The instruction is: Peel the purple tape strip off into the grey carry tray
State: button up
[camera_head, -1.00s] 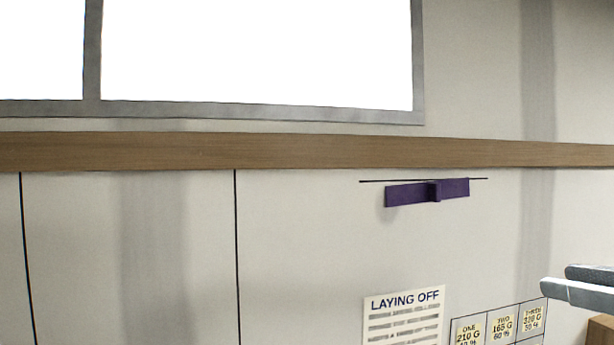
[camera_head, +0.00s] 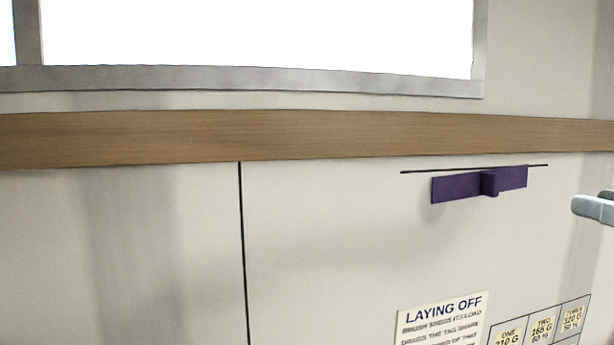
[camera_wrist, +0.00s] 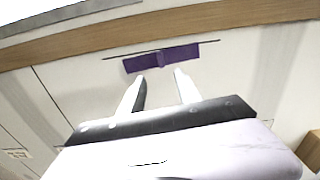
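The purple tape strip (camera_head: 458,188) is on the pale wall just under a thin black line, with a small tab standing out from its middle. It also shows in the wrist view (camera_wrist: 148,61), ahead of my gripper. My gripper (camera_wrist: 158,83) is open, its two pale fingers apart and pointing toward the strip with nothing between them. In the head view only a fingertip part of my gripper (camera_head: 592,207) shows at the right edge, to the right of the strip. The grey carry tray is not seen in either current view.
A brown wooden rail (camera_head: 300,136) runs along the wall above the strip, below a bright window (camera_head: 260,35). A "LAYING OFF" notice (camera_head: 443,318) and a chart of small cards (camera_head: 541,325) are lower on the wall. A brown block (camera_wrist: 311,150) shows at the wrist view's right edge.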

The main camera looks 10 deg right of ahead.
aim_at(497, 179)
jog(key=w+p, duration=0.1)
jog(key=w, duration=0.4)
jog(key=w+a+p, duration=0.1)
jog(key=w, duration=0.4)
jog(key=w+a+p, duration=0.1)
jog(key=w+p, duration=0.1)
jog(key=w, duration=0.3)
jog(key=shift+w+a, duration=0.15)
jog(key=shift+w, duration=0.25)
grip_shut()
